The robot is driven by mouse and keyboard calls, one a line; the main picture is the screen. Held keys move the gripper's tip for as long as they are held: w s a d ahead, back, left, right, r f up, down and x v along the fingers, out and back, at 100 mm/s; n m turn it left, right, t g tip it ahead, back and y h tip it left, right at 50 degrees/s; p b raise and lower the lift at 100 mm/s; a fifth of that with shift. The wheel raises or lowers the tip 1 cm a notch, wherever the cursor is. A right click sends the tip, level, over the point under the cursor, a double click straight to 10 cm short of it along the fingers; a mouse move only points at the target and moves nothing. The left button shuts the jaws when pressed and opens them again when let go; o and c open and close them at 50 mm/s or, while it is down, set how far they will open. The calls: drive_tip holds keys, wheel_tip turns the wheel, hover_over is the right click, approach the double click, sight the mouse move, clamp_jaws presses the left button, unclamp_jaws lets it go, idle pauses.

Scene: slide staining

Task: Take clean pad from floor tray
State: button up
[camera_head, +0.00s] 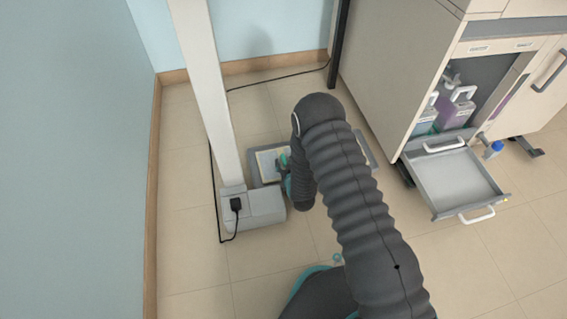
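A grey tray (364,149) lies on the floor beside the white post, and my arm hides its middle. At its left end a pale yellowish flat piece (265,163), perhaps a pad, shows inside the rim. My arm reaches down over the tray. Only a small dark and teal part of my gripper (284,162) shows, at the right edge of the pale piece. Its fingertips are too small and too covered to read, and I cannot tell whether it touches or holds anything.
A white post with a boxy base (262,208) stands left of the tray, with a black cable (221,190). At right, a cabinet (393,70) has an open drawer (456,184) jutting out low. Bottles (461,110) stand inside it; a blue-capped bottle (493,149) stands behind the drawer.

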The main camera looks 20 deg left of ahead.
clamp_jaws()
drive_tip(key=shift+r, duration=0.1)
